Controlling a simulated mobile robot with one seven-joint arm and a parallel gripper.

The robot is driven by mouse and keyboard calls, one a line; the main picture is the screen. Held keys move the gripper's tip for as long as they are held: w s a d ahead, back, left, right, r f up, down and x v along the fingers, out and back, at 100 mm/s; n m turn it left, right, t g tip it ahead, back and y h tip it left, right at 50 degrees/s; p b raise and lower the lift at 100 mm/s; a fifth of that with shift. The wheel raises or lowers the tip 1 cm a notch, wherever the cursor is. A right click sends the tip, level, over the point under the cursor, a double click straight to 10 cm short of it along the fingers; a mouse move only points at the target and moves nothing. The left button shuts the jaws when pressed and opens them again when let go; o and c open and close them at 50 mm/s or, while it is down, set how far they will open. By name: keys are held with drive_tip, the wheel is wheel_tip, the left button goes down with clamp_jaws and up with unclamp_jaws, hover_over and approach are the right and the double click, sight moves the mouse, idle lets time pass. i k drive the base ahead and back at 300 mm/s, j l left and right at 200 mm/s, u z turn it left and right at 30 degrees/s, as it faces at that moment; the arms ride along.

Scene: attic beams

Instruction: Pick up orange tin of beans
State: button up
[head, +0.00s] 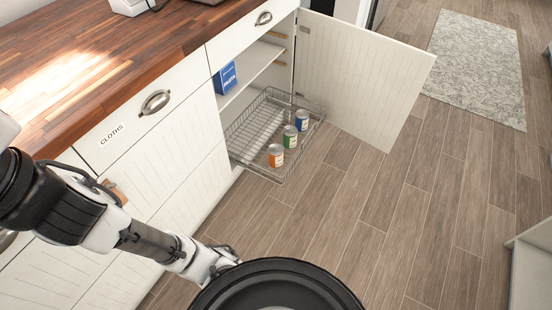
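An orange tin (276,156) stands upright at the near front corner of a pulled-out wire basket (247,163), low in an open cabinet. A green tin (290,137) and a blue tin (302,120) stand behind it in a row, with small gaps between them. The end of my arm, with my gripper (222,265), is low at the bottom of the view, in front of the basket and well apart from the tins. Its fingers are too small and turned away to make out.
The cabinet door (365,80) stands wide open to the right of the basket. A blue box (225,78) sits on the shelf above. The wooden countertop (120,50) and closed drawers lie left. Wooden floor (340,210) is clear right of the basket; a grey rug (480,65) lies farther off.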

sight(275, 151)
drive_tip(key=l+u, duration=0.1)
drive_tip(key=u, duration=0.35)
drive_tip(key=l+u, duration=0.1)
drive_tip(key=u, duration=0.3)
drive_tip(key=i+l+u, duration=0.1)
drive_tip(key=u, duration=0.35)
drive_tip(key=l+u, duration=0.35)
drive_tip(key=k+l+u, duration=0.15)
drive_tip(key=l+u, duration=0.2)
drive_tip(key=l, duration=0.2)
drive_tip(key=k+l+u, duration=0.15)
drive_tip(key=l, duration=0.2)
drive_tip(key=l+u, duration=0.1)
drive_tip(key=l, duration=0.2)
drive_tip(key=k+l+u, duration=0.15)
drive_tip(key=k+l, duration=0.15)
drive_tip(key=l, duration=0.2)
drive_tip(key=k+l, duration=0.15)
drive_tip(key=l, duration=0.15)
drive_tip(key=k+l, duration=0.15)
drive_tip(key=l, duration=0.2)
drive_tip(key=k+l, duration=0.15)
drive_tip(key=l, duration=0.2)
drive_tip(key=k+l, duration=0.15)
drive_tip(key=l, duration=0.15)
drive_tip(key=i, duration=1)
drive_tip(key=u, duration=0.05)
